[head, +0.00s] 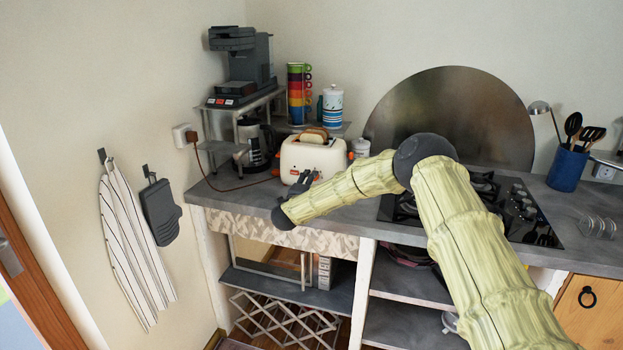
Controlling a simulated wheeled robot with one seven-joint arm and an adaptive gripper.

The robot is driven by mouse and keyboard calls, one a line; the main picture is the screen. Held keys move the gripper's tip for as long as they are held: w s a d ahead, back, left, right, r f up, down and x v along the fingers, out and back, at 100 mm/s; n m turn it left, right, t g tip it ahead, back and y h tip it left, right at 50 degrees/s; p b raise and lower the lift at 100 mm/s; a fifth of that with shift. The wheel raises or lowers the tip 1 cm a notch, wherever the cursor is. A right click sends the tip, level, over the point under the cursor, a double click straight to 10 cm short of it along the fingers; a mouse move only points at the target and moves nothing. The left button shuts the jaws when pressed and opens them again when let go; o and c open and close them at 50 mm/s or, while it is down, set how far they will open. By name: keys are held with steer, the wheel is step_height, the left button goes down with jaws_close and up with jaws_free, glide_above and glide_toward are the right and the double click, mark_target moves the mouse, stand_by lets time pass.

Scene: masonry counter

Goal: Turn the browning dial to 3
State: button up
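A cream toaster (300,157) with orange details stands on the grey counter, against the back left. Bread slices (315,135) stick out of its top. Small orange parts show low on its front, but the browning dial and its numbers are too small or too hidden to make out. My arm reaches in from the lower right, and its wrist bends at the counter's front edge. My dark gripper (304,180) is in front of the toaster's lower front and hides part of it. I cannot tell whether it touches the toaster or whether its fingers are open or shut.
A coffee machine (240,65) stands on a metal rack behind the toaster, left of stacked colored cups (299,92) and a striped canister (332,106). A glass coffee pot (257,145) is left of the toaster. The black hob (515,207) lies to the right, partly behind my arm.

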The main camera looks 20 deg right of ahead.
steer(key=shift+w+d+f, duration=0.2)
steer(key=shift+w+d, duration=0.1)
steer(key=shift+w, duration=0.45)
steer(key=shift+w+d, duration=0.2)
steer(key=shift+d+r, duration=0.3)
steer(key=shift+r, duration=0.1)
steer(key=shift+w+f, duration=0.25)
steer(key=shift+w, duration=0.05)
steer(key=shift+s+r, duration=0.15)
steer(key=c, duration=1.1)
